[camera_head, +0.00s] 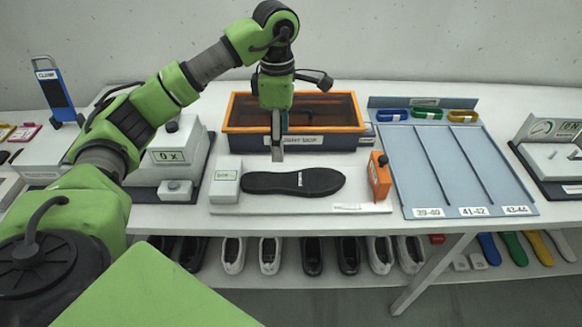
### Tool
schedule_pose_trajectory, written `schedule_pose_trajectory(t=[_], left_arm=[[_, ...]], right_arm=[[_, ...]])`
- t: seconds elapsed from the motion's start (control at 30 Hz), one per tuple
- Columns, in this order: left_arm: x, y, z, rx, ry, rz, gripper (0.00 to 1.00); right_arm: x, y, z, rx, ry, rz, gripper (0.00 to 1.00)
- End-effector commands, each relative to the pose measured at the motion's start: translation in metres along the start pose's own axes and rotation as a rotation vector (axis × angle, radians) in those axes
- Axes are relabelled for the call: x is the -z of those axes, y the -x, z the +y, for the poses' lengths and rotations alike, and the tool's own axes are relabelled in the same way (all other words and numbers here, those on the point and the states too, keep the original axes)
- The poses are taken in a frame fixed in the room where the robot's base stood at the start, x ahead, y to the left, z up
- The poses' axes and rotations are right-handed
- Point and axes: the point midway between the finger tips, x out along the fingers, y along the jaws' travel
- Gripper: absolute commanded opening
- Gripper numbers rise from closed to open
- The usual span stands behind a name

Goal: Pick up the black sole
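The black sole (293,182) lies flat on a white board on the table, between a small white block (226,181) on its left and an orange block (379,176) on its right. A small white mark shows on its middle. My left gripper (277,157) points straight down just above and behind the sole, in front of the orange-rimmed bin (240,122). It appears apart from the sole. I see its fingers edge-on, so the opening between them is hidden. My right gripper is not in view.
A blue sloped rack (425,160) with size labels stands at the right. A white device (178,158) stands left of the board. A blue clamp stand (57,93) is at the far left. Several shoes sit on the lower shelf.

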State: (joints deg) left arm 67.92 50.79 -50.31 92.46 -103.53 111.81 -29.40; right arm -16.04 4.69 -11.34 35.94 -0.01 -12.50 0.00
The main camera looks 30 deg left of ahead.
Motion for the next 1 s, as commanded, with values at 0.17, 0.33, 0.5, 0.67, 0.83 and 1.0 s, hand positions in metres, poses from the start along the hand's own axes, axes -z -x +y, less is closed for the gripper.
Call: schedule_pose_trajectory(t=[0.17, 0.33, 0.5, 0.67, 0.83, 1.0], left_arm=[[0.005, -0.018, 0.000, 0.003, 0.004, 0.014, 0.66], [0.005, -0.052, -0.001, 0.004, 0.003, 0.013, 0.66], [0.005, -0.076, 0.000, 0.001, 0.003, 0.010, 0.66], [0.005, -0.086, 0.000, 0.000, 0.003, 0.009, 0.66], [0.011, -0.107, -0.002, 0.004, 0.003, 0.011, 0.66], [0.011, -0.131, -0.002, 0.002, 0.003, 0.010, 0.66]], right_arm=[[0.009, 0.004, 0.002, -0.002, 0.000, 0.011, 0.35], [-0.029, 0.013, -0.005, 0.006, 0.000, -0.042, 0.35], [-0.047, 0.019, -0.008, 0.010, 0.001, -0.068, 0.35], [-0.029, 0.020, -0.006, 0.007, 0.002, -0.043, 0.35], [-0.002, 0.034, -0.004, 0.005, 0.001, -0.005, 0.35], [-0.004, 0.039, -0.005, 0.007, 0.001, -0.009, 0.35]])
